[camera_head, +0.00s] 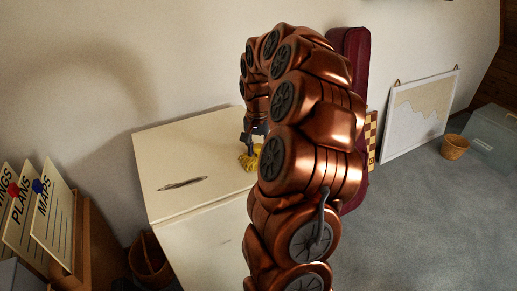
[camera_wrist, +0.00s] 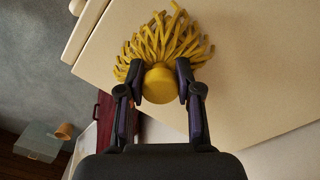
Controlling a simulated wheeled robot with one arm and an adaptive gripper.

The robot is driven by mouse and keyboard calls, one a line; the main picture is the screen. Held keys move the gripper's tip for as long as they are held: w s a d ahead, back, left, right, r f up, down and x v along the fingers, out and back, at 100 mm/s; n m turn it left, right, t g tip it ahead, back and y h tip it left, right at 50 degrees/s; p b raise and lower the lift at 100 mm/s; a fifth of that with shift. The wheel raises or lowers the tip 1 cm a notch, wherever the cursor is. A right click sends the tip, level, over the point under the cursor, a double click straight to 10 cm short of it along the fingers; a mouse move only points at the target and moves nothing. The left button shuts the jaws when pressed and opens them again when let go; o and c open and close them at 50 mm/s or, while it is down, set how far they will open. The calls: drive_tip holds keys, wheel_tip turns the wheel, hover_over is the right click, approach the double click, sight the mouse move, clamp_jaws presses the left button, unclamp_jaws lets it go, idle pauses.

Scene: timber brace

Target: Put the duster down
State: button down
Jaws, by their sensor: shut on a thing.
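The duster is yellow with a round knob and a fan of thick strands, and it shows whole in the wrist view (camera_wrist: 160,70). My gripper (camera_wrist: 159,84) has its two dark fingers closed on either side of the knob. In the head view the duster (camera_head: 249,160) is a small yellow patch at the right part of the cream cabinet top (camera_head: 165,155), partly hidden by my copper arm. My gripper (camera_head: 256,132) is mostly hidden there. I cannot tell whether the strands touch the top.
A dark, thin object (camera_head: 182,184) lies on the cabinet top, which is otherwise largely clear. A card box (camera_head: 75,240) stands at left. A burgundy case (camera_head: 355,130) stands behind my arm. A framed picture (camera_head: 418,112), small basket (camera_head: 455,147) and clear bin (camera_head: 492,135) are at right.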

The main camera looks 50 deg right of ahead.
drive_tip(key=shift+f, duration=0.25)
drive_tip(key=c, duration=0.8)
unclamp_jaws()
drive_tip(key=shift+r, duration=0.15)
